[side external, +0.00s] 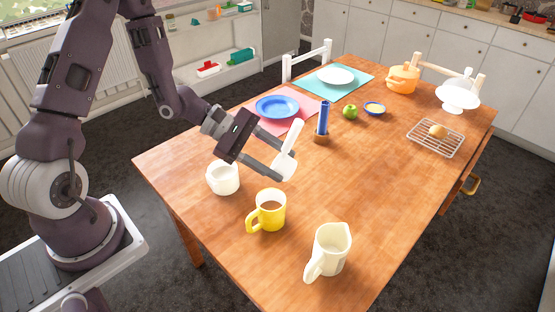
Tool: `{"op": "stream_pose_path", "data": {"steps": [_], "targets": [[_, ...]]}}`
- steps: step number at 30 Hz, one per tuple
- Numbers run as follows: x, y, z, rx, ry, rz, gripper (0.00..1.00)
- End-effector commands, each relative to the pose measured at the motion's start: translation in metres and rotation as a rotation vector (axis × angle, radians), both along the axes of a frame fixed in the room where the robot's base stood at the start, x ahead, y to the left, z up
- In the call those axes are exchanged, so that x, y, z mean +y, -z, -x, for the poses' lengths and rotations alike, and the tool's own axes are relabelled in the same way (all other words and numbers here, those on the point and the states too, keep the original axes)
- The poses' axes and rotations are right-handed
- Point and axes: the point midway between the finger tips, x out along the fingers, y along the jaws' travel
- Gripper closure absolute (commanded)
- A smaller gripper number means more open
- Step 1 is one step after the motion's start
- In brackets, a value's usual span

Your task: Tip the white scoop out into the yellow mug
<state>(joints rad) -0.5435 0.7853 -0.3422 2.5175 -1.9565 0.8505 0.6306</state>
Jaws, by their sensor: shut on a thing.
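The white scoop (284,164) is held in my gripper (272,168), above the table. Its handle points up and its bowl is at the lower end, close to the fingertips. What is in the scoop cannot be seen. The yellow mug (270,222) stands upright on the table, below and slightly left of the scoop, nearer the camera. Something brown shows inside the mug. The scoop is apart from the mug.
A white round pot (222,184) stands left of the mug, and a cream jug (329,254) stands to its right, nearer the camera. A blue upright holder (322,122), a blue plate (277,107) and a green apple (350,112) are behind. The right foreground of the table is clear.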

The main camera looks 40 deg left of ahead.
Motion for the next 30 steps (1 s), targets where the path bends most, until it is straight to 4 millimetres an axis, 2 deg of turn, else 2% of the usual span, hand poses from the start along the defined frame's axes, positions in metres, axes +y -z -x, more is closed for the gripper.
{"op": "stream_pose_path", "data": {"steps": [30], "targets": [[0.0041, 0.0035, 0.0025, -0.077, 0.000, 0.133, 0.96]]}}
